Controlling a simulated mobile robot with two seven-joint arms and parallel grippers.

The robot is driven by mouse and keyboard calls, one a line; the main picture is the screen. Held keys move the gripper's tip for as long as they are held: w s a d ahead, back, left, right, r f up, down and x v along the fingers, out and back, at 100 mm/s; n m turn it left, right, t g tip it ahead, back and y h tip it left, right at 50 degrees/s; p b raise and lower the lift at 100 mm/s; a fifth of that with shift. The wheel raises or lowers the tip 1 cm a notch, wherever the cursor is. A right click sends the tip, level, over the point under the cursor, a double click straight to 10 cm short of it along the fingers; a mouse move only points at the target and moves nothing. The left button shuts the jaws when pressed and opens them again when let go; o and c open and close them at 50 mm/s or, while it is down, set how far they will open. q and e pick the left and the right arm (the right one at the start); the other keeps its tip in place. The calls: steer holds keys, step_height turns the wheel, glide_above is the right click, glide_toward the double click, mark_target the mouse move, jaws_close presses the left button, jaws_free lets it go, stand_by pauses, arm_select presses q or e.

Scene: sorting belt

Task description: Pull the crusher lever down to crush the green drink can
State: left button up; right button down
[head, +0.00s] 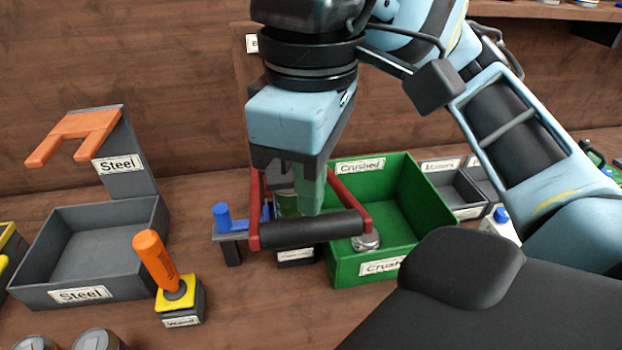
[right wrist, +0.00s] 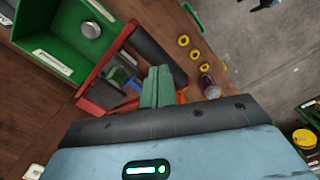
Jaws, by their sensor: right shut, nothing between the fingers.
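The crusher lever has two red side arms and a black crossbar (head: 312,230); in the head view the bar is low and toward the viewer. The lever also shows in the right wrist view, with its black bar (right wrist: 158,52). My right gripper (head: 309,198) points down between the red arms, just behind the bar in the head view; its green fingers are shut and empty. It also shows in the right wrist view (right wrist: 158,88). A green can (head: 286,204) is partly visible behind the fingers; its shape is mostly hidden. My left gripper is not in view.
A green "Crushed" bin (head: 408,164) right of the crusher holds a flattened can (head: 366,241).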

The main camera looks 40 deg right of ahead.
steer(key=shift+f, duration=0.1)
stand_by(0.5)
arm_select(q)
steer(key=shift+g, duration=0.5)
steer(key=shift+s+f+b, duration=0.45)
steer(key=shift+f+b, duration=0.2)
steer(key=shift+f, duration=0.15)
steer(key=shift+s+f+b, duration=0.45)
steer(key=shift+f+b, duration=0.2)
steer(key=shift+f, duration=0.1)
steer(key=shift+s+f+b, duration=0.45)
steer(key=shift+f+b, duration=0.2)
steer(key=shift+f, duration=0.15)
arm_select(e)
step_height(320, 180, down, 7)
steer(key=s, duration=0.1)
steer(key=shift+s+a, duration=0.15)
steer(key=shift+a, duration=0.25)
steer(key=shift+r, duration=0.2)
